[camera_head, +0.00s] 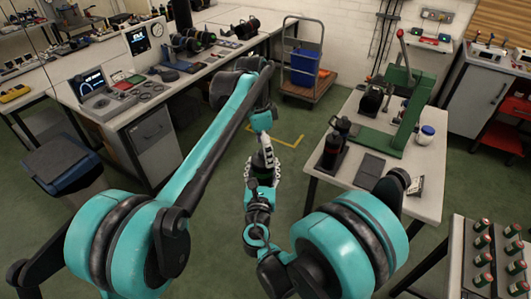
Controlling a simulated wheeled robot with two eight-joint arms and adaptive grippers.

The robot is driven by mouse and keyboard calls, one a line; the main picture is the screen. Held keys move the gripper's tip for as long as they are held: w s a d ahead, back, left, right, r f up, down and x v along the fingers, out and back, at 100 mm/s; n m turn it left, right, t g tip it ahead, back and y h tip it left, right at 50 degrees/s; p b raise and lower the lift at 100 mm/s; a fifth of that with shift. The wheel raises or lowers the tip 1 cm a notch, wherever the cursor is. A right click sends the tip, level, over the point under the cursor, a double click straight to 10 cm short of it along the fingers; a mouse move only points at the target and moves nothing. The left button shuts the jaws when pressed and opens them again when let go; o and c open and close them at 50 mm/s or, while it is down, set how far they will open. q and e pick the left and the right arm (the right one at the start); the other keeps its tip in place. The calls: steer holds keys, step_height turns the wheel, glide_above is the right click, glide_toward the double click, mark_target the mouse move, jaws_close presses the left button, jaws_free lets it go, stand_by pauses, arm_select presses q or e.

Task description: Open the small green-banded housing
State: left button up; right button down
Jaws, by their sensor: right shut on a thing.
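My right gripper (262,173) points away from me in the middle of the view, its fingers on either side of a small dark cylinder with a greenish tint, the housing (259,160). It is shut on this housing and holds it up above the floor. My left arm reaches in from the left and bends down, so its gripper (266,146) is at the far end of the housing. The left fingers are too small and overlapped to tell whether they grip or only touch it. Most of the housing and its band are hidden by the grippers.
A white table (428,195) at right carries a green press (400,120), a dark bottle-like item (332,150) and a white jar (426,135). A rack (485,262) of several small cylinders stands lower right. A long bench (150,95) runs along the left. Green floor lies between.

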arm_select(q)
steer(key=shift+d+f, duration=0.1)
steer(key=shift+f, duration=0.9)
steer(key=c, duration=1.4)
steer(key=shift+r, duration=0.2)
steer(key=shift+r, duration=0.95)
steer(key=shift+r, duration=0.1)
